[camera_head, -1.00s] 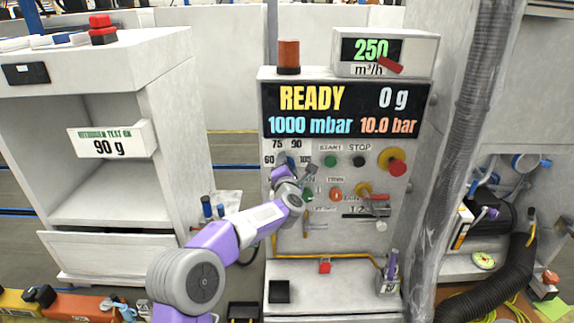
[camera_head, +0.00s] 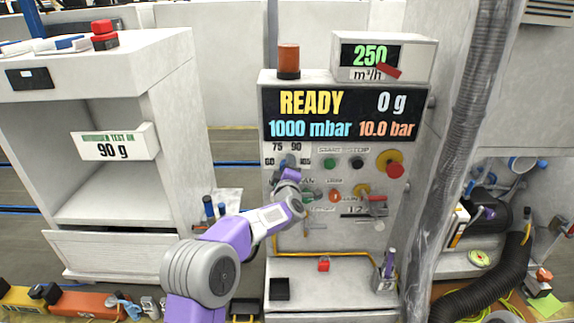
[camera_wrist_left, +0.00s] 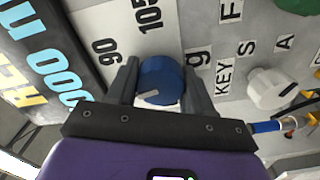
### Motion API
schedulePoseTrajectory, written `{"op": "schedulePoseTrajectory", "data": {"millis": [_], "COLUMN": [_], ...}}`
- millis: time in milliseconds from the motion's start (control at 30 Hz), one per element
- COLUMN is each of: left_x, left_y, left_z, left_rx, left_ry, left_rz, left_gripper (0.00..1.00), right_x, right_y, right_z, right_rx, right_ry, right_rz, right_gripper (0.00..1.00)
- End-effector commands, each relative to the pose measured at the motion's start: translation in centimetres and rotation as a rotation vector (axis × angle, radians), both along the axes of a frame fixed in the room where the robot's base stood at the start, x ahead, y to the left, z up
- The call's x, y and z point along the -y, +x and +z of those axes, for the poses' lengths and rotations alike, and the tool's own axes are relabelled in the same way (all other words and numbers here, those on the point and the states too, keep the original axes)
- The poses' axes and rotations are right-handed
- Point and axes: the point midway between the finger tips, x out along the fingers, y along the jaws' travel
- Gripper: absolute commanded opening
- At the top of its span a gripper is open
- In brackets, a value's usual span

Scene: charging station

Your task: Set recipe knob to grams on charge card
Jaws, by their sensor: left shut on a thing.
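The recipe knob is a round blue knob in the middle of the left wrist view (camera_wrist_left: 163,72), with a short white mark on its face. Labels 90 and 105 and a letter g are printed around it; I cannot tell which number the mark points to. My left gripper (camera_wrist_left: 162,84) has one finger on each side of the knob and is shut on it. In the head view the left gripper (camera_head: 289,165) is at the panel's dial, below 75 and 90, largely hiding the knob. The charge card (camera_head: 113,146) on the left cabinet reads 90 g. My right gripper is out of view.
The display (camera_head: 341,113) reads READY, 0 g, 1000 mbar, 10.0 bar. A green button (camera_head: 329,163), a black button (camera_head: 357,162) and a red emergency stop (camera_head: 394,169) sit right of the dial. A white key-switch knob (camera_wrist_left: 270,89) is close to the gripper.

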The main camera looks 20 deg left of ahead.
Motion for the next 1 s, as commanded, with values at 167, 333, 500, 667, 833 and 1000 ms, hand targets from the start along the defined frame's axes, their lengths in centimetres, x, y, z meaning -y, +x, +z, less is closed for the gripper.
{"op": "schedulePoseTrajectory", "data": {"millis": [167, 333, 500, 667, 833, 1000], "left_x": [0.1, 0.1, 0.1, 0.0, 0.1, 0.0], "left_y": [0.0, 0.0, 0.0, 0.0, 0.0, 0.0], "left_z": [0.1, 0.1, 0.2, 0.1, 0.1, 0.1], "left_rx": [-0.048, -0.092, -0.13, -0.161, -0.182, -0.195], "left_ry": [0.164, 0.315, 0.453, 0.556, 0.634, 0.679], "left_rz": [-0.001, -0.001, -0.001, 0.0, 0.0, 0.0], "left_gripper": [0.21, 0.21, 0.21, 0.21, 0.21, 0.21], "right_x": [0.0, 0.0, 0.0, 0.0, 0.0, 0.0], "right_y": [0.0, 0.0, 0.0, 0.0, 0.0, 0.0], "right_z": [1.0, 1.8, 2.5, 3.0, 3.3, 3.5], "right_rx": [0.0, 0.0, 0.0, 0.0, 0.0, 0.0], "right_ry": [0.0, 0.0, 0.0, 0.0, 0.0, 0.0], "right_rz": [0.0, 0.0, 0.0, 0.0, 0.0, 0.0], "right_gripper": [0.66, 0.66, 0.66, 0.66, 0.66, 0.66]}}
